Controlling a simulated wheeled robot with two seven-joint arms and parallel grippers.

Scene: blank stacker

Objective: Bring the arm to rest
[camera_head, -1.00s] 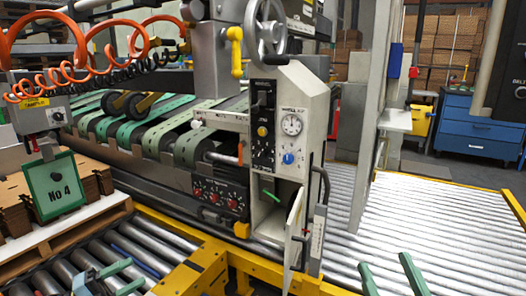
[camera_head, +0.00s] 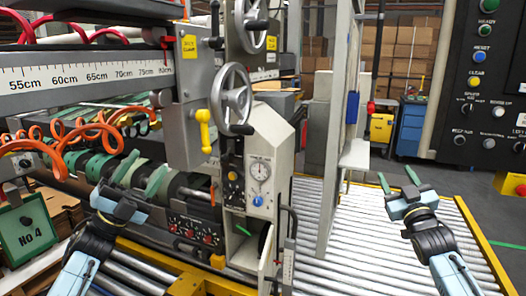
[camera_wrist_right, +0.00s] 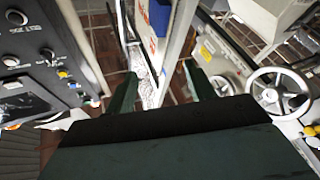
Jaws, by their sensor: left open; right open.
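My left gripper (camera_head: 140,178) is in the head view at lower left, raised in front of the machine's green belts. Its two green fingers are apart and nothing is between them. My right gripper (camera_head: 397,180) is at the right, above the roller conveyor, with its green fingers apart and empty. In the right wrist view its fingers (camera_wrist_right: 155,85) stand wide apart with only the background between them.
The machine's control column (camera_head: 262,165) with a handwheel (camera_head: 231,98) stands between my arms. A roller conveyor (camera_head: 345,232) runs below my right arm. A dark button panel (camera_head: 488,95) is at upper right. A green sign (camera_head: 28,228) is at lower left.

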